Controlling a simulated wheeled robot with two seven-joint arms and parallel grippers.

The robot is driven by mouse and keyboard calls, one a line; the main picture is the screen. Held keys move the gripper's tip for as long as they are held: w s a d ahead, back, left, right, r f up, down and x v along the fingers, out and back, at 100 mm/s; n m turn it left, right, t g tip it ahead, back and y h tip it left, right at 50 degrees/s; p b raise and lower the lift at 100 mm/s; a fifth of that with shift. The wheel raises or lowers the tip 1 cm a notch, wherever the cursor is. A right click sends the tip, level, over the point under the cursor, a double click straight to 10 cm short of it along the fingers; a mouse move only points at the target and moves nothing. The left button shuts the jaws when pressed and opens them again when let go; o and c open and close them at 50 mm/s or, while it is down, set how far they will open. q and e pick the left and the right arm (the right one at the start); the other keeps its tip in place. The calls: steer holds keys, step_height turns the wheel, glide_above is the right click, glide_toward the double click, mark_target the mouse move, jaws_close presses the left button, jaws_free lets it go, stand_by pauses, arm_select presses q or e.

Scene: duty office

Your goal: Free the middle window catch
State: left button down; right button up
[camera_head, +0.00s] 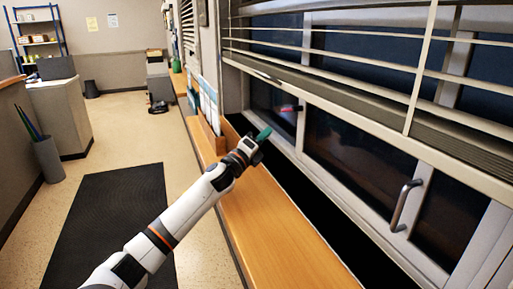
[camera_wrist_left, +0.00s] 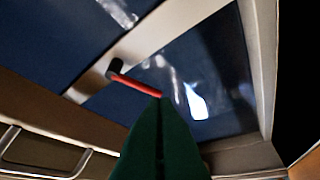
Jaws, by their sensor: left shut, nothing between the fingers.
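A red catch handle (camera_head: 290,109) shows small on the far part of the window frame. In the left wrist view the red catch handle (camera_wrist_left: 138,84) extends from a dark pivot (camera_wrist_left: 115,67) on the pale frame, slanting down to the right. My left gripper (camera_head: 264,133) has green fingers, shut and empty, beside the window above the sill. In the left wrist view its fingertips (camera_wrist_left: 160,101) lie just below the free end of the red handle; I cannot tell whether they touch it. My right gripper is not in view.
A wooden sill (camera_head: 270,220) runs under the windows, with a dark gap beside the frame. A grey handle (camera_head: 404,205) sticks out from the near window. Blind slats (camera_head: 340,92) hang above. A dark mat (camera_head: 115,225) lies on the floor; a counter (camera_head: 58,115) stands left.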

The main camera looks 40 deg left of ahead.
arm_select(q)
steer(key=v, duration=0.4)
steer(key=shift+s+b, duration=0.2)
steer(key=shift+b, duration=0.2)
steer(key=shift+f, duration=0.1)
